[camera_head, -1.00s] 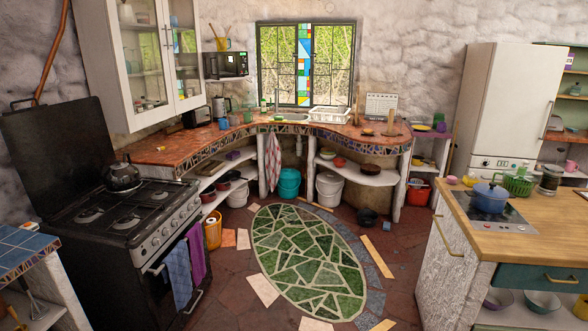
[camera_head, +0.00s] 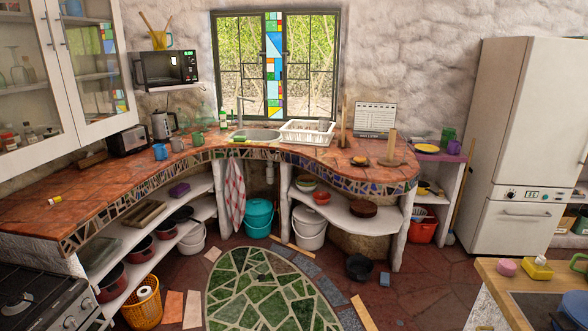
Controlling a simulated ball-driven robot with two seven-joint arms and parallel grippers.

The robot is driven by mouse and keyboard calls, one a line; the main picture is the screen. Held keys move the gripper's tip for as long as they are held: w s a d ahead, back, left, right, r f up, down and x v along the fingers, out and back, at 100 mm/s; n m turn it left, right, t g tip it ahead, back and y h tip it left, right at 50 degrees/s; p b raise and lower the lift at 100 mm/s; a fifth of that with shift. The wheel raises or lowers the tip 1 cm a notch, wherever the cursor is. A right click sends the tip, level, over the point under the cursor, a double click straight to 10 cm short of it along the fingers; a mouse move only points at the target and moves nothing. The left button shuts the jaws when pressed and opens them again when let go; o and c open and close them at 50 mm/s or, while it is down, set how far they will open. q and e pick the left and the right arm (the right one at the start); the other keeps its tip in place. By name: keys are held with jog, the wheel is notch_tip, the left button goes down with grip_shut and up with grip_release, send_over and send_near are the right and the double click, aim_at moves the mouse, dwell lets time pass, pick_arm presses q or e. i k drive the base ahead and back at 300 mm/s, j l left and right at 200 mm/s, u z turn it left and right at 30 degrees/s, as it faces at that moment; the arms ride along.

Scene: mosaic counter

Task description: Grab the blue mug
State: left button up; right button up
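The blue mug (camera_head: 160,151) stands upright on the tiled mosaic counter (camera_head: 95,191), left of the sink. It is the leftmost of a short row of mugs, close to a grey mug (camera_head: 177,144) and a green mug (camera_head: 197,139). The toaster (camera_head: 129,141) is behind it to the left. Neither of my grippers shows in the head view.
A stove (camera_head: 40,300) is at the lower left and a wooden-topped counter (camera_head: 500,292) at the lower right. The floor with the green oval mosaic (camera_head: 262,290) is open between them. Glass cabinets (camera_head: 85,50) hang above the counter's left part. A yellow basket (camera_head: 143,306) stands on the floor.

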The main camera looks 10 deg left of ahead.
aim_at(160, 151)
jog(key=i+u, duration=0.15)
jog(key=i, duration=0.3)
jog(key=i+u, duration=0.2)
jog(key=i, duration=0.3)
jog(key=i+l+u, duration=0.15)
jog(key=i, duration=0.3)
jog(key=i+l+u, duration=0.2)
jog(key=i, duration=0.3)
jog(key=i+l+u, duration=0.15)
jog(key=i, duration=0.3)
jog(key=i+j+u, duration=0.15)
jog(key=i, duration=1)
jog(key=i+j+u, duration=0.1)
jog(key=i, duration=1.1)
